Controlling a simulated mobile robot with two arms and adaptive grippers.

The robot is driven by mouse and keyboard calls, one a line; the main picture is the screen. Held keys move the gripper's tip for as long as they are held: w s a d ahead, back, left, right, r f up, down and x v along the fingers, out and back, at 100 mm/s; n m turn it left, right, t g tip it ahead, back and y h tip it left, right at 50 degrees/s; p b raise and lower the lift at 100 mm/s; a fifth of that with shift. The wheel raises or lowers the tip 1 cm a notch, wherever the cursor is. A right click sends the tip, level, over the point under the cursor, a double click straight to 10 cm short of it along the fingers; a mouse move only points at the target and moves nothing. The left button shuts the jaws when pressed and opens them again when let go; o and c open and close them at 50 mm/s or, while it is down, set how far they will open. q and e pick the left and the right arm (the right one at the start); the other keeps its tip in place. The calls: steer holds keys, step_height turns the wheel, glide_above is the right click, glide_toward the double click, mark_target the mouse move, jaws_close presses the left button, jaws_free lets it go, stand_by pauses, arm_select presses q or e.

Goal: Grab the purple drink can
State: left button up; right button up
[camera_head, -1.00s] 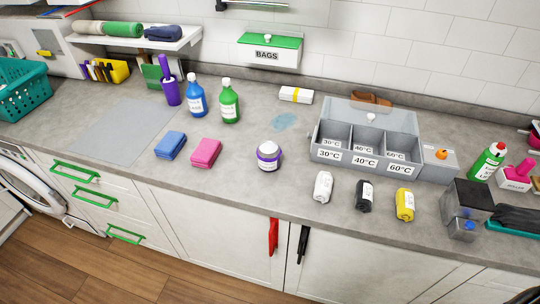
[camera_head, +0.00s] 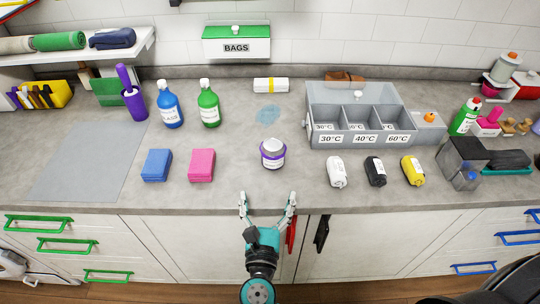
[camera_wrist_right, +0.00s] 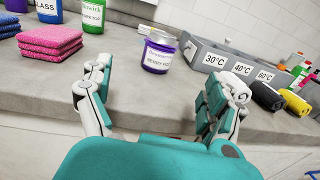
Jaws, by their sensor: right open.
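The purple can (camera_head: 272,153) is a short, round container with a white label, a purple band and a grey-white top. It stands upright on the grey counter, near its middle. My right gripper (camera_head: 267,203) is open and empty at the counter's front edge, in front of the can and apart from it. In the right wrist view the can (camera_wrist_right: 159,52) stands beyond and between the two spread fingers (camera_wrist_right: 160,95). My left gripper is not in view.
A pink cloth stack (camera_head: 202,165) and a blue one (camera_head: 157,165) lie left of the can. A grey sorting box (camera_head: 360,139) stands behind right. White (camera_head: 336,172), black (camera_head: 376,171) and yellow (camera_head: 413,171) rolls lie at right. Blue (camera_head: 169,105) and green (camera_head: 209,104) bottles stand behind.

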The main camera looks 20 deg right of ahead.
steer(key=p, duration=0.2)
glide_toward(273, 148)
steer(key=w, duration=0.1)
steer(key=w+d+f, duration=0.1)
steer(key=w, duration=0.1)
steer(key=w+f, duration=0.1)
steer(key=w, duration=0.1)
steer(key=shift+d+f, duration=0.1)
steer(key=shift+d, duration=0.25)
steer(key=shift+x, duration=3.35)
steer(key=shift+c, duration=0.6)
steer(key=c, duration=0.9)
